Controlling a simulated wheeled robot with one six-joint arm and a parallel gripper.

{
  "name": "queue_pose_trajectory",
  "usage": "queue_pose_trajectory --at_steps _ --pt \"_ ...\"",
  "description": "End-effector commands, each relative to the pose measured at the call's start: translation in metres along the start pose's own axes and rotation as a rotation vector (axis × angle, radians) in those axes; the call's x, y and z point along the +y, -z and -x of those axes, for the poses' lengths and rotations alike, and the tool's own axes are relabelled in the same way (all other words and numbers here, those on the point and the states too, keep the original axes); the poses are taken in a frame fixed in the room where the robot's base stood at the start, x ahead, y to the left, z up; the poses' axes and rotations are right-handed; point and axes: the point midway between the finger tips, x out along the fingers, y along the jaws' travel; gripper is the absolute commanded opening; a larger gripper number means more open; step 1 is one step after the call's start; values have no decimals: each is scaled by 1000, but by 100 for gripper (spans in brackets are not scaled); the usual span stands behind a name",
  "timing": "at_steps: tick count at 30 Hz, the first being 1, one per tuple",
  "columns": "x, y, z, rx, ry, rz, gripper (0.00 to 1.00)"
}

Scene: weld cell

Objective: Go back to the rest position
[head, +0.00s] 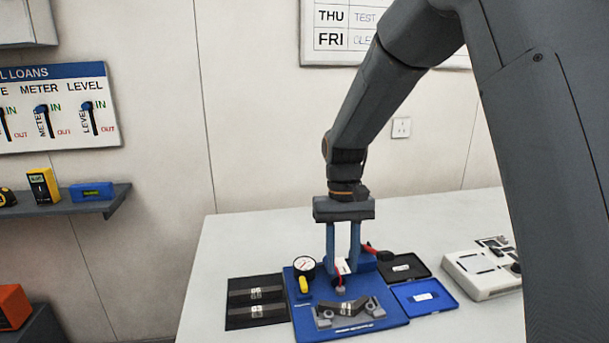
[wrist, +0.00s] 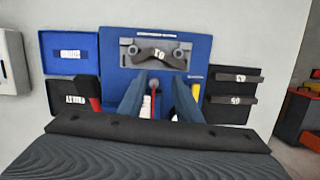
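My gripper (head: 342,268) points down over the blue fixture board (head: 385,325), its two blue fingers apart. Whether the fingertips touch the board is not clear. A dark bent part marked with a label (head: 345,309) sits in the clamp at the front of the board. My arm reaches down from the upper right.
A dial gauge (head: 304,265) and a red-handled tool (head: 378,252) are close beside the fingers. Dark strips (head: 256,294) lie left; a blue tray (head: 425,297), a black tray (head: 404,267) and a white device (head: 485,269) stand right. Bare table (head: 250,232) shows behind.

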Motion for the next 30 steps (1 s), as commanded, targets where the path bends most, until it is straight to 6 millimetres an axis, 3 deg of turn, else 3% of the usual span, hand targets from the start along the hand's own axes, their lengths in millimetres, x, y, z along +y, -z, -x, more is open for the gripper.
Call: queue_pose_trajectory --at_steps 6,15,21,30 --pt "46 -60 -21 117 8 -52 31" --pt "82 -140 -55 253 2 -106 31" --pt "89 -162 -65 292 -2 -118 31" --pt "89 -164 -66 294 -2 -119 31"
